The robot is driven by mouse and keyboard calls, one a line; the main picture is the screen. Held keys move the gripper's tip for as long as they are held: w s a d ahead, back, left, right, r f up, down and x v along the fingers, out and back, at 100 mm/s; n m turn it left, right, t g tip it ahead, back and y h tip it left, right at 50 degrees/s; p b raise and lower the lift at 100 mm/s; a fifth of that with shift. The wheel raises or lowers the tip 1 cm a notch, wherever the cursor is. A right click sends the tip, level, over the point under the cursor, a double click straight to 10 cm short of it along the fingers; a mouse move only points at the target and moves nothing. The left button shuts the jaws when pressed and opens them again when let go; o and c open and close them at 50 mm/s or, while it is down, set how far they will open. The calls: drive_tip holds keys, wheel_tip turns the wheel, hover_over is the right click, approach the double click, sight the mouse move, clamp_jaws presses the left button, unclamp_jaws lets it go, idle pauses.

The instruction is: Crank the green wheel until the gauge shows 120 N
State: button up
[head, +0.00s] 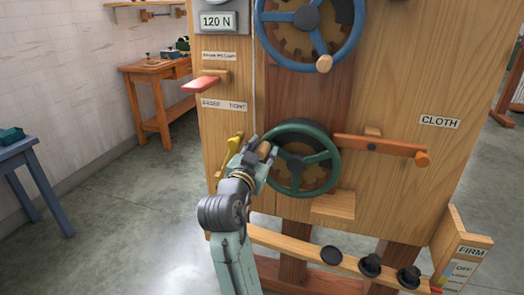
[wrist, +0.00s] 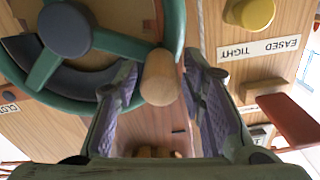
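The green wheel (head: 334,162) is mounted on the wooden panel in the head view, below a blue wheel. It also shows in the wrist view (wrist: 110,42), at upper left. Its wooden crank handle (wrist: 159,78) stands between the fingers of my gripper (wrist: 163,80). In the head view my gripper (head: 262,150) is at the wheel's upper left rim. Only narrow gaps show beside the handle, and I cannot tell whether the fingers press on it. The grey-framed gauge (head: 216,21) at the panel's upper left reads 120 N.
The blue wheel (head: 347,42) with its own knob is above. An orange lever (head: 383,145) lies right of the green wheel, near a CLOTH label. A red lever (head: 202,84) and a yellow knob (head: 234,144) are at left. Black knobs (head: 370,265) line the lower rail.

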clamp_jaws()
idle(0.6)
